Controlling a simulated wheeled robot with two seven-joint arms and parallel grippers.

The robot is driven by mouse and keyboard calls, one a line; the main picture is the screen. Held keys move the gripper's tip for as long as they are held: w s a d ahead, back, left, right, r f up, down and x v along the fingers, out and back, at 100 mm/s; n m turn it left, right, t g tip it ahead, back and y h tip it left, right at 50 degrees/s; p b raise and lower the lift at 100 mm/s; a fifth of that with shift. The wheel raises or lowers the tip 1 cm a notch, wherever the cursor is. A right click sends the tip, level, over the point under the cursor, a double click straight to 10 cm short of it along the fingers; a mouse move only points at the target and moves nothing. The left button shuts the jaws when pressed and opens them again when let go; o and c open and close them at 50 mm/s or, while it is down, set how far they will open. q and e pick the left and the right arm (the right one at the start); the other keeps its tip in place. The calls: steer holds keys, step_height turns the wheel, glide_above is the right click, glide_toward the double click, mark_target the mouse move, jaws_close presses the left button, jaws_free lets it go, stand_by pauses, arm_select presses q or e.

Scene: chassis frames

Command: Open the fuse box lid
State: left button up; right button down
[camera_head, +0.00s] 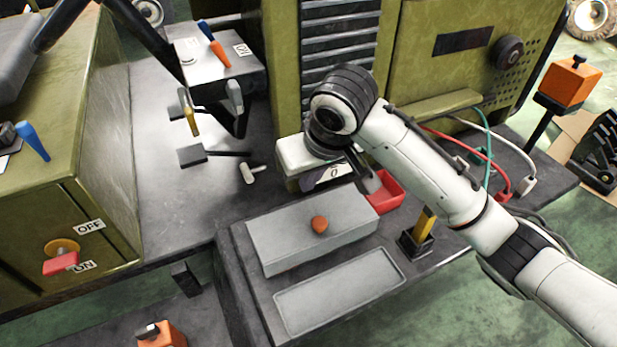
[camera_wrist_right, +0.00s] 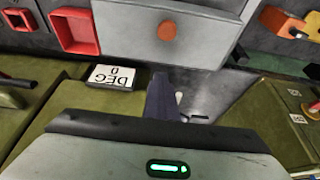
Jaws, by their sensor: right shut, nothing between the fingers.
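A long grey box (camera_head: 290,245), which I take to be the fuse box, lies on the dark bench in the head view. Its flat top carries a round orange-red knob (camera_head: 320,224) and looks closed. The box (camera_wrist_right: 205,20) and knob (camera_wrist_right: 167,31) also show at the top of the right wrist view. My right gripper (camera_head: 314,181) is behind the box, apart from it and the knob. Its dark fingers (camera_wrist_right: 163,95) are together and empty. My left gripper is not in view.
A shallow grey tray-like panel (camera_head: 290,302) lies in front of the box. A red open bin (camera_head: 391,190) and a yellow-handled block (camera_head: 417,240) are at its right. A small label block (camera_wrist_right: 112,76) sits near my fingers. A green cabinet (camera_head: 110,240) stands left.

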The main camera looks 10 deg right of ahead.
steer(key=c, duration=2.5)
jaws_free()
steer(key=o, duration=1)
steer(key=v, duration=1)
steer(key=shift+s+r, duration=0.1)
steer(key=shift+r, duration=0.05)
steer(key=shift+c, duration=0.2)
